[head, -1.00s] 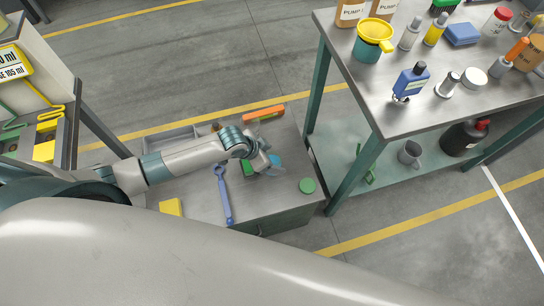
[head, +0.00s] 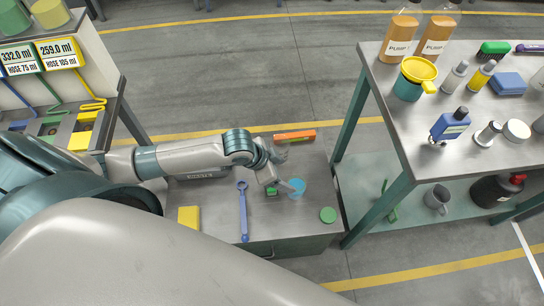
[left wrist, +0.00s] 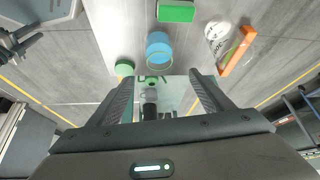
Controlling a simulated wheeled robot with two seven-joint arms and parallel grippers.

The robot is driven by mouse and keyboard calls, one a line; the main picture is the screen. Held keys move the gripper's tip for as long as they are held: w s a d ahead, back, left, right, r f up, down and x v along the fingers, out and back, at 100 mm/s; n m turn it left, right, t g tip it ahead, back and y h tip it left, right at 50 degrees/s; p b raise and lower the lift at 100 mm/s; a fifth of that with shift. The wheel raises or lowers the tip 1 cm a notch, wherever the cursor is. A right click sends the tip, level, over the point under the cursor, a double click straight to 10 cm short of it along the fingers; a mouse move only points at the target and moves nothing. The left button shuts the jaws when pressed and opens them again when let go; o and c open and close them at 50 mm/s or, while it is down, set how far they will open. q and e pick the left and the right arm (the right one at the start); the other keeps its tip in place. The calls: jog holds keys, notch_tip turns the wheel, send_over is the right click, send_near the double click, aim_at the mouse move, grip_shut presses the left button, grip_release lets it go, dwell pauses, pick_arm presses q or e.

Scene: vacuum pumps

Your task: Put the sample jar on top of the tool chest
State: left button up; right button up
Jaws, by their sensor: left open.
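The sample jar (head: 298,188), which I take to be the small translucent blue one, stands on the grey top of the tool chest (head: 215,220). It also shows in the left wrist view (left wrist: 158,47), beyond my fingertips, with nothing gripping it. My left gripper (head: 286,185) is just left of the jar and low over the chest top. Its fingers are spread in the left wrist view (left wrist: 160,88), with no object held between them. The head view does not show clearly whether a finger touches the jar. My right gripper is not in view.
The chest top also holds a green block (head: 271,192), a green disc (head: 328,214), a blue wrench (head: 243,210), a yellow block (head: 189,218) and an orange level (head: 295,135). A workbench (head: 415,145) with bottles stands at the right.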

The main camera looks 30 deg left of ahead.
pick_arm(q)
jog(key=v, duration=0.7)
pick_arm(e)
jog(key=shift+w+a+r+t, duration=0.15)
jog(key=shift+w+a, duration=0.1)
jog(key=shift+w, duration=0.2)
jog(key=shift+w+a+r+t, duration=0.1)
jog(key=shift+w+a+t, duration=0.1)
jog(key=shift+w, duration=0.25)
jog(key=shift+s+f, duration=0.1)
pick_arm(q)
grip_shut()
jog(key=shift+w, duration=0.1)
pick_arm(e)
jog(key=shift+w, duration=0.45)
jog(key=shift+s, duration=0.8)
